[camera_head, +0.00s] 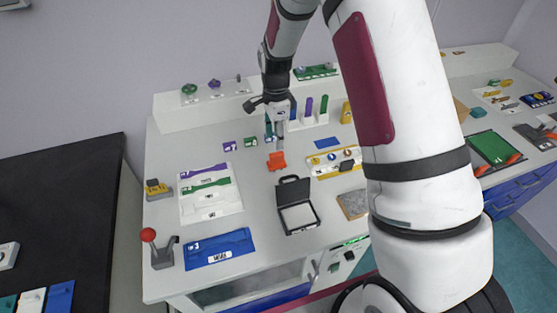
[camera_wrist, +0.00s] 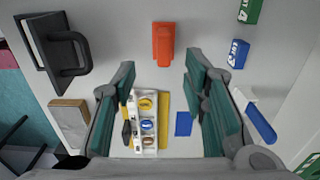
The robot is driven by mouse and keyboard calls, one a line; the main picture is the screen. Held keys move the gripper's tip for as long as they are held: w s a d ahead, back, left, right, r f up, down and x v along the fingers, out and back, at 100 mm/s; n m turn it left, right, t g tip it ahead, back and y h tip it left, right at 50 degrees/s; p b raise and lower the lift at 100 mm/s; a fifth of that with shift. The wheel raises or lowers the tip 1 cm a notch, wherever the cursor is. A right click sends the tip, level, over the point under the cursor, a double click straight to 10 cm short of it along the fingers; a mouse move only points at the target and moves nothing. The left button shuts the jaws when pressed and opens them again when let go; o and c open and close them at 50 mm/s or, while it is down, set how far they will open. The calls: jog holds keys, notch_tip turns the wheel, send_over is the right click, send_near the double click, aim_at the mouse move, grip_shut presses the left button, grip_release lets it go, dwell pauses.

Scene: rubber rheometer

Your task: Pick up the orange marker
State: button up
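An orange marker-like block (camera_head: 277,161) lies on the grey bench top near its middle. It also shows in the wrist view (camera_wrist: 163,44) at the top centre, beyond the space between my fingertips. My gripper (camera_head: 276,130) hangs over the rear of the bench, behind and above the orange block in the head view. In the wrist view its two teal-padded fingers (camera_wrist: 160,75) are spread wide with nothing between their tips. The block appears apart from the fingers.
A black case (camera_head: 297,205) stands in front of the orange block. Coloured upright pieces (camera_head: 309,106) stand on the rear ledge near my gripper. A white and yellow tray (camera_wrist: 148,122), blue tag (camera_wrist: 239,53) and green tag (camera_wrist: 250,11) lie around. Bare bench surrounds the block.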

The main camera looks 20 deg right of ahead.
aim_at(277, 154)
notch_tip(277, 154, down, 4)
jog(key=shift+w+d+f+p, duration=0.1)
jog(key=shift+f+p, duration=0.2)
jog(key=shift+f, duration=0.55)
jog(key=shift+w+a+f+p, duration=0.1)
jog(key=shift+f+p, duration=0.15)
jog(key=shift+f, duration=0.65)
jog(key=shift+w+d+f+p, duration=0.1)
jog(key=shift+f+p, duration=0.2)
jog(key=shift+f, duration=0.55)
grip_shut()
